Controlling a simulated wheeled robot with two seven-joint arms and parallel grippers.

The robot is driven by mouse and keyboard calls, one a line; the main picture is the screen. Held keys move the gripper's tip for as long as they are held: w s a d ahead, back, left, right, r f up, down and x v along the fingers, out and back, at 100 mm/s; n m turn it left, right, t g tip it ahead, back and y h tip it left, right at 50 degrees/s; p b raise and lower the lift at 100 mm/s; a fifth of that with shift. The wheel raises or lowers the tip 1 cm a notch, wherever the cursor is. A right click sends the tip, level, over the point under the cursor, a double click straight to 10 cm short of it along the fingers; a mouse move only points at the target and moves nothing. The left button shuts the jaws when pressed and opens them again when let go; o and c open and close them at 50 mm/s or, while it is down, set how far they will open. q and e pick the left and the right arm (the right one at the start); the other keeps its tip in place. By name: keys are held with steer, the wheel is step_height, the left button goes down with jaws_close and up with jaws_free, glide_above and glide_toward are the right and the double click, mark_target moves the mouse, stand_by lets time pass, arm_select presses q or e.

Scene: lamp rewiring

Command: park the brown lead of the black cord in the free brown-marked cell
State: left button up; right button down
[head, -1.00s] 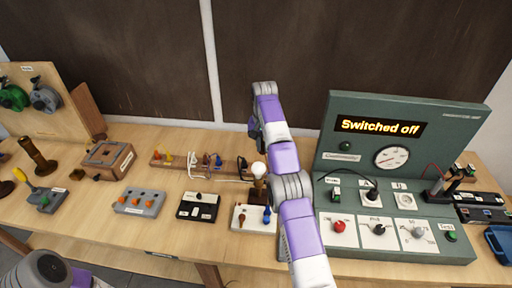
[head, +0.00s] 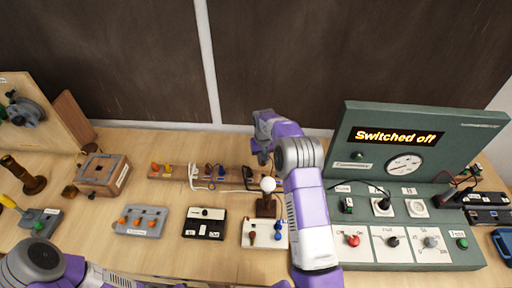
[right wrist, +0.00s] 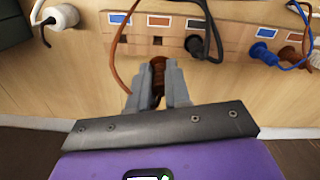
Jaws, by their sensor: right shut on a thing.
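My right gripper (head: 263,160) hangs by the right end of the wooden rack (head: 172,172). In the right wrist view the gripper (right wrist: 158,94) is shut on the brown lead (right wrist: 158,72). A thin brown wire (right wrist: 111,52) curves from near the fingers over the rack. The lead is just off the rack (right wrist: 228,38), apart from it. A brown-marked cell (right wrist: 157,40) faces the fingers and looks empty.
Blue (right wrist: 264,52) and brown (right wrist: 289,56) ends fill cells farther along. The lamp with its white bulb (head: 268,184) stands close to the right gripper. The green console (head: 395,140) reads "Switched off".

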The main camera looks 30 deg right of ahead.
mark_target(264, 165)
steer(key=shift+s+f, duration=0.1)
steer(key=shift+s+f+b, duration=0.25)
steer(key=shift+f+b, duration=0.05)
steer(key=shift+f, duration=0.15)
steer(key=shift+d+f+b, duration=0.1)
steer(key=shift+f+b, duration=0.95)
steer(key=shift+f, duration=0.9)
steer(key=shift+f+b, duration=0.55)
steer(key=shift+f, duration=0.15)
steer(key=shift+f+b, duration=0.5)
steer(key=shift+f, duration=0.05)
steer(key=c, duration=1)
jaws_free()
steer(key=shift+r, duration=0.1)
step_height(264, 165, up, 8)
steer(key=shift+f, duration=0.25)
